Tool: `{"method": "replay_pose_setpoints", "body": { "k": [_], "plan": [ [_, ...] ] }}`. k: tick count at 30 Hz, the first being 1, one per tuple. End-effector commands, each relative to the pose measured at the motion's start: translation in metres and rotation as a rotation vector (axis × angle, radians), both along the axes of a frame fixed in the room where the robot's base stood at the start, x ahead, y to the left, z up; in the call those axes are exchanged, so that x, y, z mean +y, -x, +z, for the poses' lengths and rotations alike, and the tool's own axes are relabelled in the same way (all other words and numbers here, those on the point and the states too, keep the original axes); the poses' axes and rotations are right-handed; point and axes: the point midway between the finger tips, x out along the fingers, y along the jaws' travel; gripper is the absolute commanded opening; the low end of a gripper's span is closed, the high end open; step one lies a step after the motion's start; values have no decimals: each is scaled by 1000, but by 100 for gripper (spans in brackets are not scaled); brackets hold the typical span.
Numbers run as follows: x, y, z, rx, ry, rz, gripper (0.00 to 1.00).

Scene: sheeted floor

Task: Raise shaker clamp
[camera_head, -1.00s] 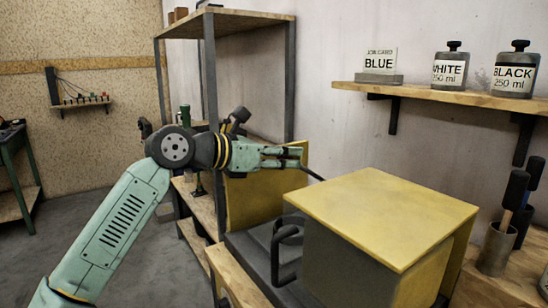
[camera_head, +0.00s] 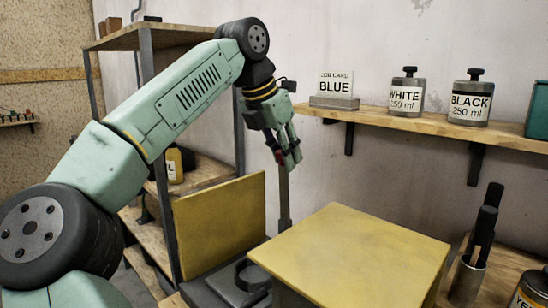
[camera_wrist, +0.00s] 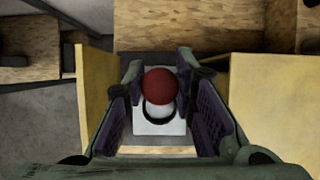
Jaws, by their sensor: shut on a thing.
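The shaker has a yellow-topped box (camera_head: 350,255), a separate upright yellow panel (camera_head: 220,225) to its left and a dark grey base. The clamp lever is a grey bar (camera_head: 284,195) standing about upright behind the box, between it and the panel. My gripper (camera_head: 288,158) points down at the top of the bar, with its fingers closed around the lever's end. In the wrist view a red ball knob (camera_wrist: 159,85) sits between the purple-padded fingers of my gripper (camera_wrist: 160,100). The lever's lower end is hidden behind the box.
A shelf rack (camera_head: 165,38) stands behind my arm. A holder with dark-handled tools (camera_head: 467,275) is at the right.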

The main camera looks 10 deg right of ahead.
Motion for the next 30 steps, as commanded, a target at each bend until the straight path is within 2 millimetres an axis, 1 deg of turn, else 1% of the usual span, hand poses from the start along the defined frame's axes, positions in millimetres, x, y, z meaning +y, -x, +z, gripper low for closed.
{"method": "replay_pose_setpoints", "body": {
  "k": [1,3,10,28,29,30],
  "plan": [
    [-6,-2,1,15,-19,-3,0],
    [-10,-5,1,34,-46,-4,0],
    [-17,-11,-1,80,-107,-4,0],
    [-20,-14,-2,98,-134,-3,0],
    [-20,-14,-2,98,-134,-3,26],
    [-20,-14,-2,98,-134,-3,29]
  ]
}}
